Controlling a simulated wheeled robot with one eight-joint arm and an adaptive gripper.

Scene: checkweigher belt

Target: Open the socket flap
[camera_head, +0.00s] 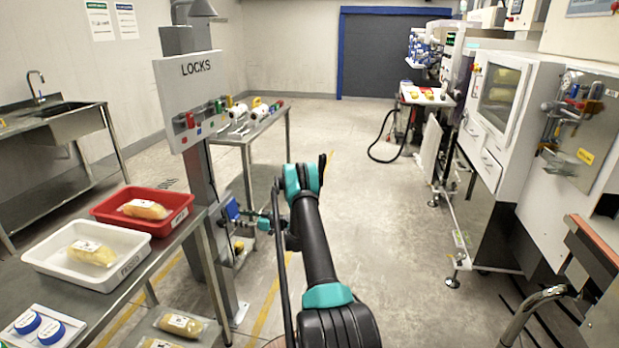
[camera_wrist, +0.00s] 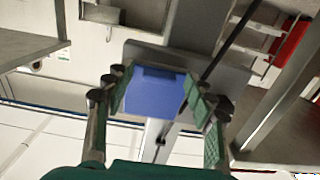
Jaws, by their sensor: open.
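The socket is a small blue box (camera_head: 232,209) low on the grey post below the LOCKS board. In the wrist view its blue face (camera_wrist: 153,93) sits between my fingertips. I cannot tell the flap apart from the rest of the box. My gripper (camera_head: 249,219) reaches the box from the right side in the head view. In the wrist view my gripper (camera_wrist: 158,88) is open, with one finger on each side of the blue face. Whether the fingers touch it I cannot tell.
The post (camera_head: 196,177) carries the LOCKS board (camera_head: 192,88) above the socket. A steel table (camera_head: 193,240) with a red tray (camera_head: 108,207) and a white tray (camera_head: 41,248) stands to the left. Another table (camera_head: 270,133) stands behind. Open floor (camera_head: 360,190) lies to the right.

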